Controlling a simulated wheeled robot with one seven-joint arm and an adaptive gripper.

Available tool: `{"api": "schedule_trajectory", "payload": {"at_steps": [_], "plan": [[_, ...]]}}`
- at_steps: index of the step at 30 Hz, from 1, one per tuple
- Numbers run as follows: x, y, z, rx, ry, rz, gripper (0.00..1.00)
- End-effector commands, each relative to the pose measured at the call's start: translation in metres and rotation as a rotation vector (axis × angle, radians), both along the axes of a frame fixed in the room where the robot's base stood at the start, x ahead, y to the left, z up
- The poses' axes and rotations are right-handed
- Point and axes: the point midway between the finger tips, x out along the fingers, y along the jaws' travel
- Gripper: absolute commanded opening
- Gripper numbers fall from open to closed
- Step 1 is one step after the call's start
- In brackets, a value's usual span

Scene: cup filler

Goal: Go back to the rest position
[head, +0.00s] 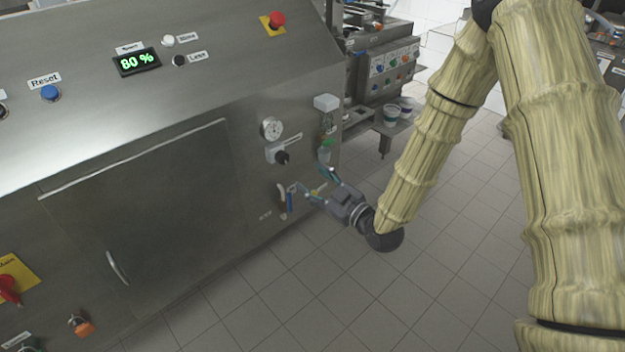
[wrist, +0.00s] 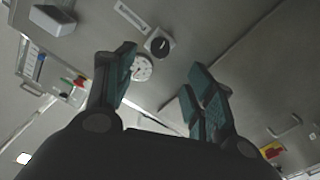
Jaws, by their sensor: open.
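My gripper (head: 314,184) is open and empty in the head view, low in front of the steel machine's right end. I cannot tell whether a finger touches the valve. In the wrist view the two teal-padded fingers (wrist: 160,85) stand wide apart with nothing between them. Beyond them are a round gauge (wrist: 142,68) and a black knob (wrist: 159,45) on the panel.
The steel machine (head: 150,200) fills the left side, with an 80 % display (head: 137,61), a blue reset button (head: 50,93) and a red emergency button (head: 277,19). Cups (head: 391,115) stand on a shelf behind. The tiled floor (head: 400,290) is clear at the lower middle.

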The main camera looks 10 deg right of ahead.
Motion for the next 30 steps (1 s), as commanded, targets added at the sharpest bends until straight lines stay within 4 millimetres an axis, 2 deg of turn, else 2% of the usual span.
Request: {"api": "schedule_trajectory", "payload": {"at_steps": [8,11,14,16,20,21,23,27,30], "plan": [[0.000,0.000,0.000,0.000,0.000,0.000,0.54],[-0.002,-0.001,-0.006,-0.002,0.025,-0.005,0.54],[-0.013,-0.005,-0.030,-0.011,0.117,-0.027,0.54],[-0.025,-0.011,-0.057,-0.019,0.222,-0.054,0.54],[-0.064,-0.029,-0.117,-0.036,0.467,-0.131,0.54],[-0.079,-0.035,-0.135,-0.041,0.544,-0.159,0.54],[-0.101,-0.044,-0.159,-0.047,0.654,-0.202,0.54],[-0.162,-0.068,-0.207,-0.065,0.905,-0.316,0.54],[-0.211,-0.085,-0.234,-0.076,1.075,-0.408,0.54]]}}
